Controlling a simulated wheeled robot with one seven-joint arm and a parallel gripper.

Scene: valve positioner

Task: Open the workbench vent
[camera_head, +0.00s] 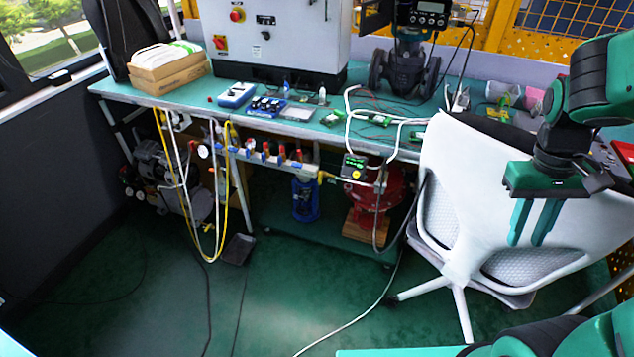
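The green workbench (195,95) runs across the back of the room. Under its front edge hangs a pale pipe manifold (302,168) with several small red and blue valve handles, one of them a red handle (282,152). I cannot tell which part is the vent, or whether it is open or closed. My gripper (528,242) is at the right, in front of the white chair in the picture and well apart from the manifold. Its two green fingers point down with a gap between them. I see nothing held.
The white chair (470,195) stands before the bench's right part. Yellow and white hoses (226,190) hang at the left. A compressor (165,175) and a red device (372,195) sit beneath the bench. The green floor (290,300) in front is mostly clear, with cables lying across it.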

